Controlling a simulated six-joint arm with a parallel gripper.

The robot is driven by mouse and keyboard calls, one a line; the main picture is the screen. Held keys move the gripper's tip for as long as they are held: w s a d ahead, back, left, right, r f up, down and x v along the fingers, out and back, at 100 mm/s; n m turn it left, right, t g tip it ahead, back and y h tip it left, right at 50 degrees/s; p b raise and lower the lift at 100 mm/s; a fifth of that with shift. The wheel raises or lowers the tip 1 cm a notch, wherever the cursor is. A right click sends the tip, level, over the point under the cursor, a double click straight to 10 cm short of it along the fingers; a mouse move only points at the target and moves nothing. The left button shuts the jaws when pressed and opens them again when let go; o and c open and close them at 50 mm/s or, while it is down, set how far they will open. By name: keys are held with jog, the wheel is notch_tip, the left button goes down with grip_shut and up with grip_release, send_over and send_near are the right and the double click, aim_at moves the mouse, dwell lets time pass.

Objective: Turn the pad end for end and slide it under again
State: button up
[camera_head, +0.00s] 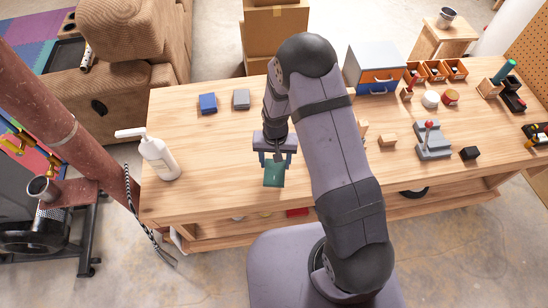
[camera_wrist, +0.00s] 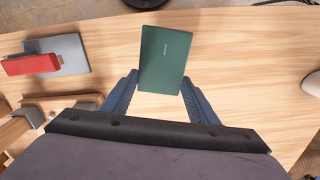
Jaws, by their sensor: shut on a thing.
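A flat dark green pad (camera_head: 273,176) is held in my gripper (camera_head: 275,158), near the front part of the workbench. In the wrist view the green pad (camera_wrist: 165,58) lies between the two blue fingers (camera_wrist: 160,100), with most of it sticking out past the tips. A small pale mark shows on its face. I cannot tell whether it touches the bench. A grey plate (camera_wrist: 70,50) with a red block (camera_wrist: 32,64) on it shows left in the wrist view, apart from the pad. My arm hides part of the bench in the head view.
A white pump bottle (camera_head: 160,158) stands left of the pad. A blue block (camera_head: 208,103) and a grey block (camera_head: 241,99) lie at the back. Bare bench (camera_head: 215,165) lies around the pad.

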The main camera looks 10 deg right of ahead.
aim_at(278, 172)
jog(key=s+m, duration=0.1)
jog(key=m, duration=0.1)
jog(key=s+m, duration=0.1)
jog(key=m, duration=0.3)
jog(key=shift+s+d, duration=0.25)
jog(key=shift+s, duration=0.15)
jog(key=shift+m, duration=1.3)
jog(key=shift+f, duration=0.1)
jog(key=shift+f+b, duration=1.75)
jog(key=shift+f, duration=0.45)
jog(key=shift+f, duration=0.25)
jog(key=o, duration=0.9)
